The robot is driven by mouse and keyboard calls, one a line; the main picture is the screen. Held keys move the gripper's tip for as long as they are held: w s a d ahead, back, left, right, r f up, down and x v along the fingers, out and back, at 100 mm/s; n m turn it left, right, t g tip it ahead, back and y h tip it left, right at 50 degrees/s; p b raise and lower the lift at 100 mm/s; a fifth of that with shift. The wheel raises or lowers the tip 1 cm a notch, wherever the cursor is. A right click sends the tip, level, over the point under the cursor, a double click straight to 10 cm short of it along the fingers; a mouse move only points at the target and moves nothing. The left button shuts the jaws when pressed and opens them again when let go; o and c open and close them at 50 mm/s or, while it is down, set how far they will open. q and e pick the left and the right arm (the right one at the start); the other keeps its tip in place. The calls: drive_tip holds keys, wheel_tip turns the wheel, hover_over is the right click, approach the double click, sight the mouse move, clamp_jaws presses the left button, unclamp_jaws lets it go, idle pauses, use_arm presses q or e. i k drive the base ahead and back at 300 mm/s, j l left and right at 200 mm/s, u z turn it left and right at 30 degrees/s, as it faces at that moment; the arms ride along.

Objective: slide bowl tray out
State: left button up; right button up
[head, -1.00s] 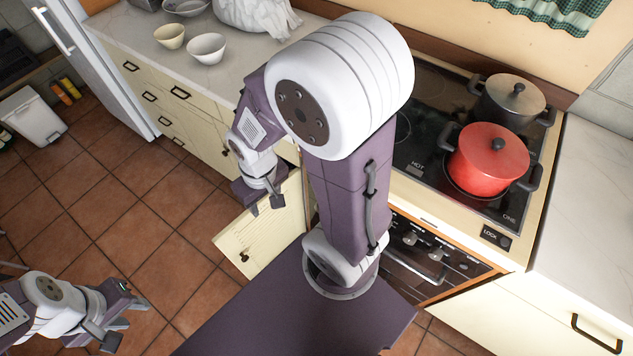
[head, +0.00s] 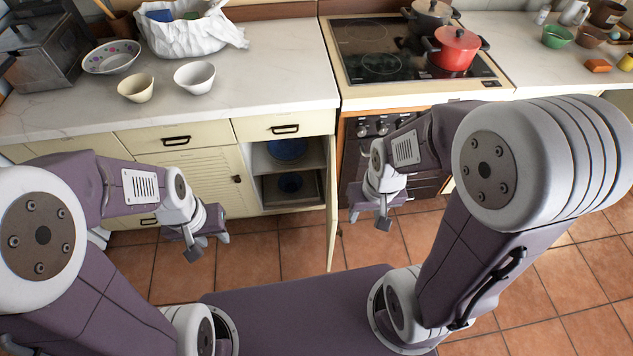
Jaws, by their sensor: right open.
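The cabinet below the counter stands open, its cream door (head: 333,205) swung out toward me. Inside, a blue bowl (head: 288,149) sits on the upper level, and another dark blue bowl (head: 290,183) is lower, on what looks like a tray (head: 308,190). The cabinet interior is shadowed, so the tray's edges are hard to tell. My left gripper (head: 208,246) is open and empty, in front of the louvred door left of the opening. My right gripper (head: 369,219) is open and empty, right of the open door and in front of the oven. Neither touches the tray.
The open door stands between my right gripper and the opening. The counter (head: 260,90) above holds a cream bowl (head: 136,88), a white bowl (head: 195,77) and a white bag (head: 190,35). A red pot (head: 455,50) stands on the stove. The tiled floor ahead is clear.

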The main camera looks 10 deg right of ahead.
sight(310, 192)
drive_tip(key=j+z, duration=0.1)
drive_tip(key=i+j+u, duration=0.45)
drive_tip(key=i+j, duration=0.3)
